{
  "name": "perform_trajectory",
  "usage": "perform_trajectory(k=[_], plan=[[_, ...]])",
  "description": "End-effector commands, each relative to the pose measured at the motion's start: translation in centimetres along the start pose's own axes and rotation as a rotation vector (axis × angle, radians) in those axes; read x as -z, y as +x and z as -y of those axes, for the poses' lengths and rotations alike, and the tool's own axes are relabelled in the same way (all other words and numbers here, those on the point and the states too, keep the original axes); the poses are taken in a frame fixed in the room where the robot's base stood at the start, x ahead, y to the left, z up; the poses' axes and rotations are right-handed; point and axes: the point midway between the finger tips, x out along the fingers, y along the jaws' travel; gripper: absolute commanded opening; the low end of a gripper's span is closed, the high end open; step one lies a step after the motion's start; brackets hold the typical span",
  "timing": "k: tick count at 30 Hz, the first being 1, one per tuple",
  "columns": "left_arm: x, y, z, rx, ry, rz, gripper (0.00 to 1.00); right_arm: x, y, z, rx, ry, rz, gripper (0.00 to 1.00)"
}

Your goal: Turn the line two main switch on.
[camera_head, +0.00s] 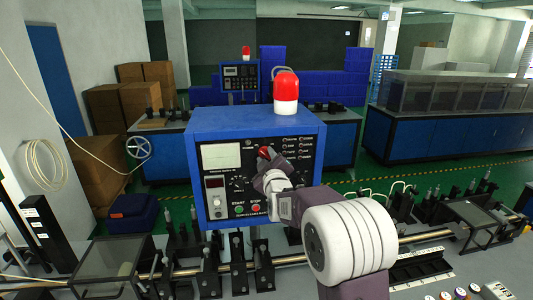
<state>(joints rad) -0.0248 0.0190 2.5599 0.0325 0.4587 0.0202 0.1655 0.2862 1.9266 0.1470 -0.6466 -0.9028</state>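The blue control box (200,124) stands in the middle of the head camera view, with a dark front panel of meters, buttons and indicator lamps. A small red part (264,152), which looks like the main switch handle, shows on the panel right of the white meter. My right gripper (266,159) is at the panel front, its dark fingers around or just before the red part. Whether the fingers touch or grip it is unclear. The gripper and wrist hide part of the panel, and the switch's angle cannot be read. My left gripper is out of view.
A red and white beacon (286,92) tops the box. START and STOP buttons (256,209) sit low on the panel. A metal rail (410,237) with black fixtures runs across the bench below. A second, similar panel (240,77) with a red beacon stands farther back.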

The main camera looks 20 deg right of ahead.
Motion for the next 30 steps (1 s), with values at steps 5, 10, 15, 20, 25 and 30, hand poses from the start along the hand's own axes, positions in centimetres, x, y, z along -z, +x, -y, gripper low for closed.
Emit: perform_trajectory(k=[5, 10, 15, 20, 25, 30], plan=[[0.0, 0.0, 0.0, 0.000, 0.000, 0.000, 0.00, 0.0, 0.1, 0.0, -0.001, 0.000, -0.001, 0.32], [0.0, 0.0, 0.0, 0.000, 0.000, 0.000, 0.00, 0.0, 0.1, 0.0, -0.001, 0.000, -0.001, 0.00], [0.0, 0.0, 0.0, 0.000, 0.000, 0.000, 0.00, 0.0, 0.1, 0.0, -0.001, 0.000, -0.001, 0.00], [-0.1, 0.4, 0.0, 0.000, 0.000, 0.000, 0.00, -0.1, 0.1, 0.1, -0.002, 0.017, -0.001, 0.00], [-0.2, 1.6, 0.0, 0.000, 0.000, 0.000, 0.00, -0.2, 0.0, 0.2, -0.003, 0.085, -0.003, 0.00], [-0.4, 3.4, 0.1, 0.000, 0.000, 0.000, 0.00, -0.4, 0.0, 0.3, -0.003, 0.211, -0.003, 0.00]])
